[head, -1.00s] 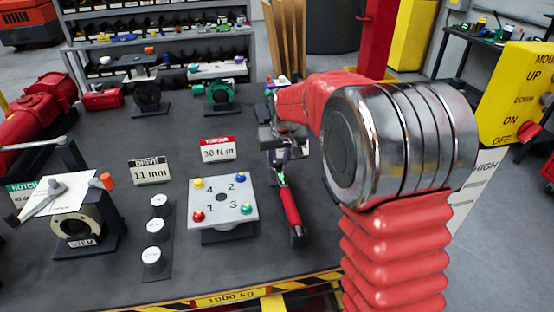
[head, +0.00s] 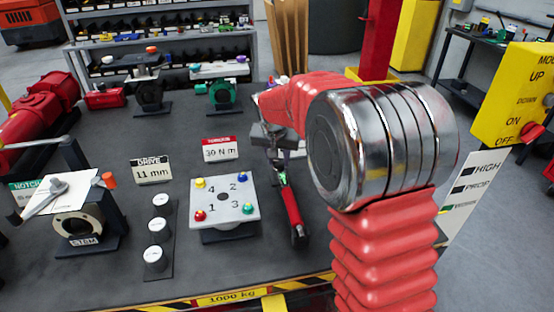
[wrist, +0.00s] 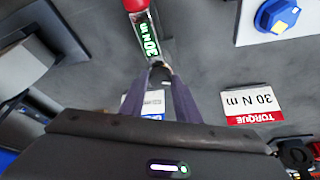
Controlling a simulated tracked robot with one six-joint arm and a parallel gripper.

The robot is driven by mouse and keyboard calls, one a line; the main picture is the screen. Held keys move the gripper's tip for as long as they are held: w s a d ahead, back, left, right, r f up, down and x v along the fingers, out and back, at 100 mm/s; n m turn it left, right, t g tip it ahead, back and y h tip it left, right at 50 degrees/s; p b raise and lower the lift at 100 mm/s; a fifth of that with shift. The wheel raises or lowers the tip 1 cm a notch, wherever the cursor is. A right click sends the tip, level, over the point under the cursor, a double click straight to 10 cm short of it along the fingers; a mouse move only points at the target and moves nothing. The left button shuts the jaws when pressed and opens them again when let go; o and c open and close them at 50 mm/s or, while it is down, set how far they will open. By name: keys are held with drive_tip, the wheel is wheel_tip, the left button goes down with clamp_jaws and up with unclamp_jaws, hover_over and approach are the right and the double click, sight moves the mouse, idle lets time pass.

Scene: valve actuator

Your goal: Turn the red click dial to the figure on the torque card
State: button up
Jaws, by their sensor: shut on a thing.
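The torque wrench lies on the dark bench with its red grip (head: 291,207) toward the front edge. In the wrist view its red end (wrist: 134,5) shows at the top, beside a lit green readout (wrist: 149,40) that appears to show 30 N m. My gripper (wrist: 160,72) is shut on the wrench's grey neck below that readout. In the head view my gripper (head: 283,150) is partly hidden by my arm. The torque card (head: 220,149) reads 30 N m and stands left of my gripper; it also shows upside down in the wrist view (wrist: 257,103).
A white numbered plate (head: 222,204) with coloured bolts stands left of the wrench. An 11 mm drive card (head: 152,170) and several round white-topped sockets (head: 155,256) are farther left. A green valve part (head: 222,95) stands behind. The bench's striped edge (head: 225,299) is in front.

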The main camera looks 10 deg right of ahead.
drive_tip(key=o, duration=1)
drive_tip(key=shift+o, duration=0.2)
drive_tip(key=v, duration=1.3)
drive_tip(key=shift+r, duration=0.35)
drive_tip(key=shift+s, duration=0.15)
